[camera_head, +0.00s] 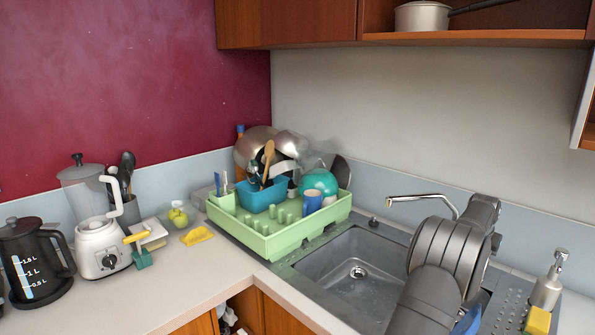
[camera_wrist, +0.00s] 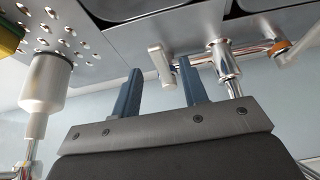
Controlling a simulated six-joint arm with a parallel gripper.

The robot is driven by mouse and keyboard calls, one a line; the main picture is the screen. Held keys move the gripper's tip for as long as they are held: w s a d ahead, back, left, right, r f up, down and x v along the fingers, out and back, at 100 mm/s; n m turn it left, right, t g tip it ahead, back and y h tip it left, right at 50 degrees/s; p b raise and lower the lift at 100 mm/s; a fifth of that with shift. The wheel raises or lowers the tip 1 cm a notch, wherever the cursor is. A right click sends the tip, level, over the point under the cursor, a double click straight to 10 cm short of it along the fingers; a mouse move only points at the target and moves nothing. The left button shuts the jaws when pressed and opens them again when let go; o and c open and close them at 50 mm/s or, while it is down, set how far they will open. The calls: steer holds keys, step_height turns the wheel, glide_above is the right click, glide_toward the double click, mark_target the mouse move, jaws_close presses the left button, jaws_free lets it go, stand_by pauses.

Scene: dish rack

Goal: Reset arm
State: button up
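My gripper (camera_wrist: 160,66) shows in the wrist view with its two blue fingers apart and nothing held between them. The sink tap (camera_wrist: 222,58) and a pale lever-like part lie beyond the fingertips; I cannot tell the exact distance. In the head view my dark grey arm reaches over the right side of the sink (camera_head: 345,262) and hides part of it. A bit of blue shows at the lower edge by my arm, and I cannot tell whether it is a finger.
A green dish rack (camera_head: 262,244) with a blue cup (camera_head: 312,202) and other dishes stands left of the sink. The tap (camera_head: 424,198) rises behind the sink. A soap dispenser (camera_head: 547,284) and yellow sponge (camera_head: 538,321) are at right. A blender (camera_head: 100,245) and kettle (camera_head: 36,262) stand at left.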

steer(key=x, duration=0.4)
steer(key=shift+w+d+f, duration=0.15)
steer(key=shift+f, duration=0.2)
steer(key=shift+d+f, duration=0.1)
steer(key=shift+d, duration=0.1)
steer(key=shift+s+d+n, duration=0.15)
steer(key=shift+s+n, duration=0.05)
steer(key=shift+n, duration=0.4)
steer(key=shift+w+a+m, duration=0.2)
steer(key=shift+a+m, duration=0.05)
steer(key=shift+m, duration=0.25)
steer(key=v, duration=0.8)
steer(key=x, duration=0.5)
steer(key=shift+f, duration=0.1)
steer(key=shift+w+d+f, duration=0.15)
steer(key=shift+w+f, duration=0.05)
steer(key=shift+f, duration=0.2)
